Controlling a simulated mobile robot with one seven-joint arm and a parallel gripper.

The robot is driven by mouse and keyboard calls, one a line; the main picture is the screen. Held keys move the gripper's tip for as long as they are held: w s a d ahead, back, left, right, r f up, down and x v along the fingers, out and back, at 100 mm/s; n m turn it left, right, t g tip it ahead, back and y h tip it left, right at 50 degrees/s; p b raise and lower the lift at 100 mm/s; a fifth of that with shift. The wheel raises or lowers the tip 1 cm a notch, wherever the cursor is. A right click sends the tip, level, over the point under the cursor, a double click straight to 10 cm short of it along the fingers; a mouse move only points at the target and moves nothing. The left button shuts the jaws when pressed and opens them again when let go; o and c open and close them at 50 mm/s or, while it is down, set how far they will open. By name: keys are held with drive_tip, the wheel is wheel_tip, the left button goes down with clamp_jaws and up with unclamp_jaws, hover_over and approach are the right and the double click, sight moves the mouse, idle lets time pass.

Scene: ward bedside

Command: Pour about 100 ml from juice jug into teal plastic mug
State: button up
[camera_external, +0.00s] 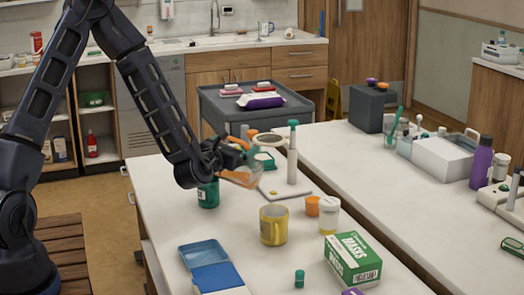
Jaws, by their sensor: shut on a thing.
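The teal plastic mug (208,194) stands upright on the near white table, just below my gripper. My gripper (236,154) is shut on the juice jug (240,179), a clear vessel with orange liquid. The jug is held above the table to the right of the mug. It looks strongly tilted, with its orange, lower part close to the mug's upper right side. My gripper and wrist hide part of the jug. I cannot tell whether liquid is flowing or how much is in the mug.
A tall white teal-topped bottle (292,156) stands right of the jug. Bare tabletop (165,185) lies left of the teal mug.

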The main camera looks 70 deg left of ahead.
sight(258, 173)
drive_tip(key=shift+s+r, duration=0.1)
idle(0.3)
drive_tip(key=w+d+f+m, duration=0.2)
drive_tip(key=d+m, duration=0.1)
drive_tip(key=shift+w+d+f, duration=0.1)
drive_tip(key=shift+w+f, duration=0.25)
drive_tip(key=shift+f, duration=0.05)
drive_tip(key=shift+w+d+f+m, duration=0.15)
drive_tip(key=shift+w+f+m, duration=0.05)
drive_tip(key=shift+f+m, duration=0.25)
drive_tip(key=shift+w+d+f+m, duration=0.15)
drive_tip(key=shift+f+m, duration=0.2)
drive_tip(key=shift+m, duration=0.1)
idle(1.1)
